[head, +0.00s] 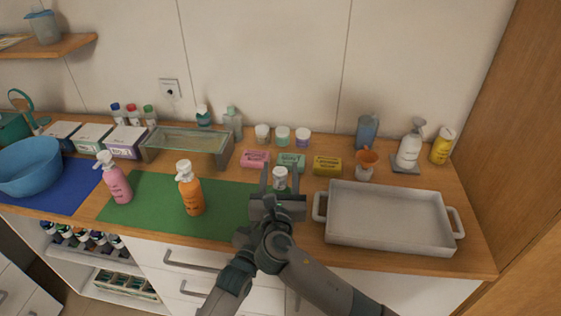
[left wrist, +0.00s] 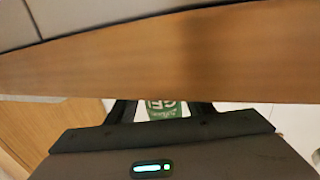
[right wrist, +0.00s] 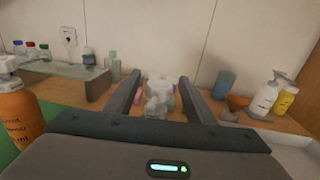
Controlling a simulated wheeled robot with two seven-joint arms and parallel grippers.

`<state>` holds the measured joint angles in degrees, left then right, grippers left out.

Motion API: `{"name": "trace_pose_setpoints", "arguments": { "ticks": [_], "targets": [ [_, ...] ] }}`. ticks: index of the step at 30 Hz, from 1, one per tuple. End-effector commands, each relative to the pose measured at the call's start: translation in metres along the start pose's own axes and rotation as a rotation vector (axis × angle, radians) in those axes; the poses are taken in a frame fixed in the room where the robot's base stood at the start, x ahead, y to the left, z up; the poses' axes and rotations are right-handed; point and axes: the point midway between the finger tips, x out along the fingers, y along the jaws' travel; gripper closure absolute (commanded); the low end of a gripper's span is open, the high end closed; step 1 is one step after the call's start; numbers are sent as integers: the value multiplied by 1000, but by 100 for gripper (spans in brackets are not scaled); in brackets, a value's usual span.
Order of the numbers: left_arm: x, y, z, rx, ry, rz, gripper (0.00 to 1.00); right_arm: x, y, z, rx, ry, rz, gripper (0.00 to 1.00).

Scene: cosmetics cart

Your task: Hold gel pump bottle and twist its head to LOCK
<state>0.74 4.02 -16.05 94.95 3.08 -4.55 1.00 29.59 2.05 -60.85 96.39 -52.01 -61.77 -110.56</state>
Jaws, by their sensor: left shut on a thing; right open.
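The gel pump bottle shows in the left wrist view as a green "GEL" label (left wrist: 162,109). It sits between the fingers of my left gripper (left wrist: 162,104), which is shut on it, near the wooden counter edge. Its pale pump head (head: 280,180) appears in the head view, between the fingers of my right gripper (head: 280,172). My right gripper is open, its fingers on either side of the head with gaps. The right wrist view shows the same pale head (right wrist: 158,98), blurred; I cannot tell which way its nozzle points. The right gripper and arm hide most of the bottle in the head view.
An orange pump bottle (head: 191,196) and a pink pump bottle (head: 117,185) stand left on the green mat (head: 235,204). A grey tray (head: 390,240) lies right. Soap boxes, including a yellow one (head: 327,166), and small jars stand behind. The counter's front edge is close.

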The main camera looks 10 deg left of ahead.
Motion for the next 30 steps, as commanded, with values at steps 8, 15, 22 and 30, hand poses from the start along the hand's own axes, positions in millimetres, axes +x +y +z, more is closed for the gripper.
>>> {"name": "trace_pose_setpoints", "arguments": {
  "ticks": [8,15,22,30],
  "targets": [
    [0,0,0,0,1,0,83,35,0,0,0,0,0,51],
    [0,0,0,0,1,0,83,43,0,0,1,1,0,51],
    [0,0,0,0,1,0,83,43,0,0,1,1,0,58],
    [0,0,0,0,0,0,83,43,0,0,1,1,0,93]
  ]
}}
